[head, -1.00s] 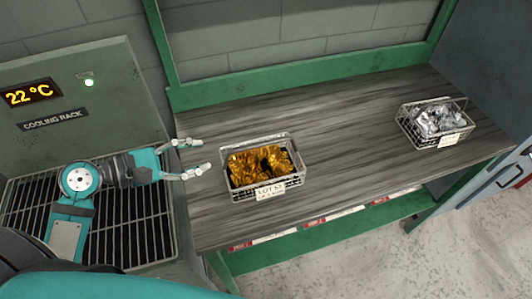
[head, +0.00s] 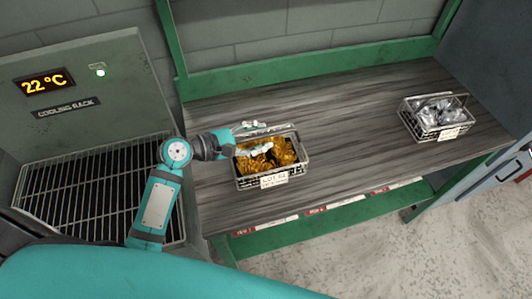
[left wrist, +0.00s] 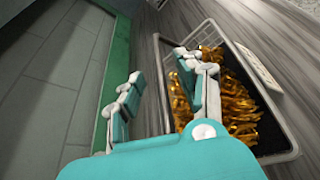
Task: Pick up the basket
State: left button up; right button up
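A wire basket of gold-coloured coiled parts (head: 297,168) stands on the grey wood-grain bench with a white lot label on its front. It also shows in the left wrist view (left wrist: 290,120). My left gripper (head: 257,136) is open at this basket's back left. In the left wrist view its fingers (left wrist: 158,66) are apart, one over the gold contents and the other outside the basket, with the rim between them. Contact with the rim cannot be told. A second wire basket with silvery parts (head: 405,118) stands at the bench's right end. My right gripper is not in view.
The bench (head: 345,130) is clear between the two baskets. A green frame (head: 300,66) runs along its back. The cooling rack (head: 85,190), with an empty grille and a "22 °C" display, stands at the left.

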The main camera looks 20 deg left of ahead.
pick_arm(q)
jog(key=shift+x, duration=0.8)
grip_shut()
jog(key=shift+r, duration=0.1)
